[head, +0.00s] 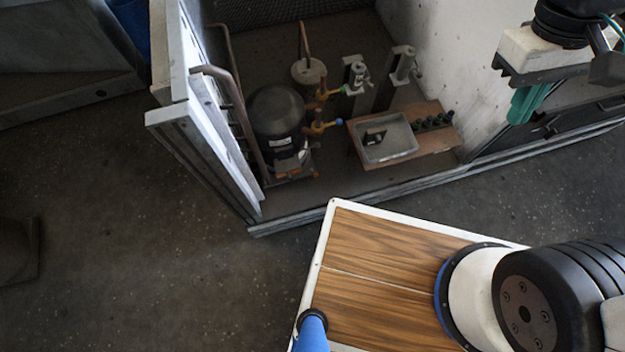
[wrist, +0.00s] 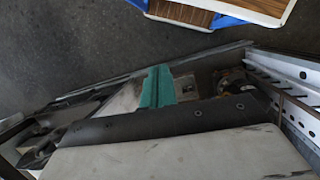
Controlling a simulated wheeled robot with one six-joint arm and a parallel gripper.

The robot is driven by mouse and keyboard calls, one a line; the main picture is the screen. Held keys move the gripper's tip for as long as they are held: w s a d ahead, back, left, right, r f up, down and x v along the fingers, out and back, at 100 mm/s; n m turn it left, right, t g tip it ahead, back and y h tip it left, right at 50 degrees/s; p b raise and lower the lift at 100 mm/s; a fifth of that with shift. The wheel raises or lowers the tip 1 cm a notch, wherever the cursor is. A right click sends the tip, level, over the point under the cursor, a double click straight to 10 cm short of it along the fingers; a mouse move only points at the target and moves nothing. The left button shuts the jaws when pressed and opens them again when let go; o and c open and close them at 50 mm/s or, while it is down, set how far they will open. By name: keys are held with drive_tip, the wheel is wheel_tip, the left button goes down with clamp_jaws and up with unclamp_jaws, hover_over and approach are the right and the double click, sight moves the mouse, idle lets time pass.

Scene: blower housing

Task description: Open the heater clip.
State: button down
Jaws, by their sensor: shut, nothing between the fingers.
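My gripper (head: 527,103) is at the upper right of the head view. Its teal fingers are together and hold nothing. They also show in the middle of the wrist view (wrist: 157,87). The black domed compressor (head: 278,110) stands inside the housing at the left, well apart from my gripper. A small orange-brown part (head: 290,174) shows low on the compressor's front. I cannot tell whether it is the heater clip, nor whether any clip there is open or shut.
A grey tray (head: 388,146) sits on a wooden board (head: 436,128) with several dark round pieces beside it. Valves with yellow and blue fittings (head: 322,127) stand right of the compressor. A pale metal frame (head: 205,140) bounds the left. Open floor (head: 130,230) lies in front.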

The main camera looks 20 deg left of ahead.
drive_tip(key=w+a+f+n+t+h, duration=0.2)
drive_tip(key=w+a+f+n+h, duration=0.15)
drive_tip(key=a+f+n, duration=0.55)
drive_tip(key=w+a+f+n+t+h, duration=0.35)
drive_tip(key=a+f, duration=0.45)
drive_tip(key=f, duration=0.6)
drive_tip(key=s+a+f+n+t+y, duration=0.1)
drive_tip(key=a+f+n, duration=0.4)
drive_tip(key=f, duration=0.7)
drive_tip(key=s+a+f+n+t+y, duration=0.2)
drive_tip(key=s+a+f+n+y, duration=0.2)
drive_tip(key=f, duration=0.9)
drive_tip(key=s+a+f+n+t+y, duration=0.1)
drive_tip(key=s+a+f+n+y, duration=0.2)
drive_tip(key=f, duration=0.9)
drive_tip(key=s+a+n, duration=0.1)
drive_tip(key=a+n, duration=0.2)
drive_tip(key=n, duration=0.2)
drive_tip(key=shift+s+a+f, duration=0.25)
drive_tip(key=shift+s+f, duration=0.1)
drive_tip(key=shift+t, duration=0.25)
